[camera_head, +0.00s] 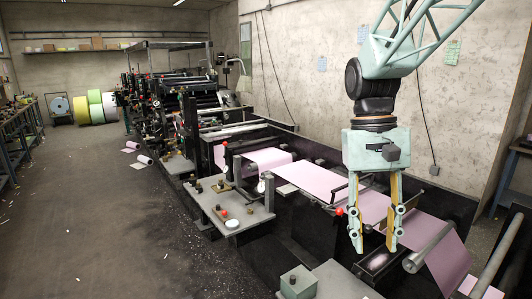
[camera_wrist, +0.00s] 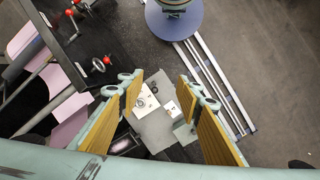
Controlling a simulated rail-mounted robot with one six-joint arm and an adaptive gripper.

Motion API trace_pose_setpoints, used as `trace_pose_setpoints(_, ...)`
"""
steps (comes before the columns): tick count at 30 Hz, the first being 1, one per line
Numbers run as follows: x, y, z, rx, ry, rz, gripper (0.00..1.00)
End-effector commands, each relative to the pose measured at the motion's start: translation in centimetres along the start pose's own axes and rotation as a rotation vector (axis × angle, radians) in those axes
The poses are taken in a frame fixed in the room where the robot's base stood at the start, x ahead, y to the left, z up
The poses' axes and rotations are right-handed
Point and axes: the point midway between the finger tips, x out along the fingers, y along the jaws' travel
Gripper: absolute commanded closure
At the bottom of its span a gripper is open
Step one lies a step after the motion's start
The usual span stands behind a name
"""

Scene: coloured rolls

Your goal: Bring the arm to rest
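My gripper (camera_head: 373,240) hangs pointing down from my arm at the right of the head view, in front of the pink web (camera_head: 315,180) of the printing machine. Its two fingers are apart with nothing between them. In the wrist view my gripper (camera_wrist: 158,105) also shows open, its tan finger pads spread. Between and beyond them lies a grey machine plate (camera_wrist: 155,125) with small fittings, well below the fingers. No roll is held.
Coloured rolls (camera_head: 95,105) stand on the floor at the far left. Small pink rolls (camera_head: 145,160) lie on the floor by the machine (camera_head: 175,110). A bench (camera_head: 25,130) lines the left wall. The floor (camera_head: 90,220) between is mostly clear. Rails (camera_wrist: 210,85) show in the wrist view.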

Motion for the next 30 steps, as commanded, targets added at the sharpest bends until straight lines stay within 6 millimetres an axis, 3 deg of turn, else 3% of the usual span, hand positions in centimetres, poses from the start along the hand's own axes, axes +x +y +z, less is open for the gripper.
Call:
trace_pose_setpoints(15,-2.2,0.4,6.2,-0.027,0.13,-0.038,0.68)
trace_pose_setpoints(30,-3.0,0.7,12.1,-0.053,0.256,-0.07,0.68)
